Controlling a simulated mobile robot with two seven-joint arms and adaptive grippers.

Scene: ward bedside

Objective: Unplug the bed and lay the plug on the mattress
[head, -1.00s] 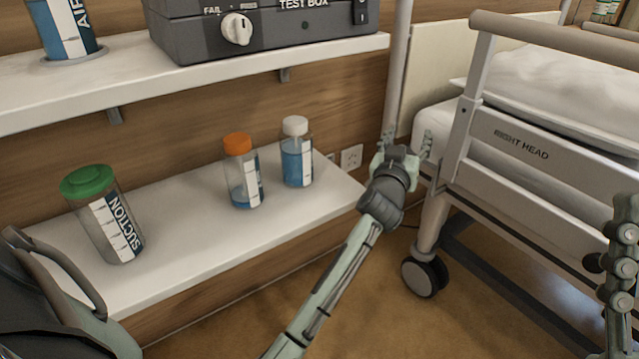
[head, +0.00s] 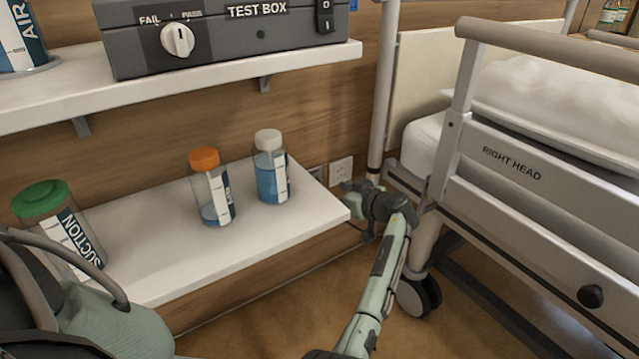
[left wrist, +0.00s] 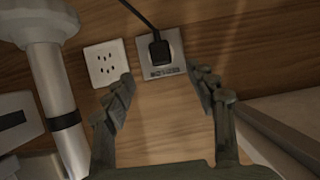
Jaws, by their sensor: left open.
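The bed's black plug (left wrist: 158,50) sits in a grey wall socket plate in the left wrist view, with its cord running up out of the picture. My left gripper (left wrist: 160,92) is open in that view, its two fingers apart and pointing toward the socket, with nothing between them. In the head view my left gripper (head: 352,190) is low by the wall, between the lower shelf's end and the bed; the plug is not clear there. The mattress (head: 424,138) lies on the bed at the right, partly hidden by the side rail. My right gripper is not in view.
An empty white socket (left wrist: 107,63) is beside the plugged one. A lower shelf (head: 170,262) bears several bottles. A test box (head: 220,38) stands on the upper shelf.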

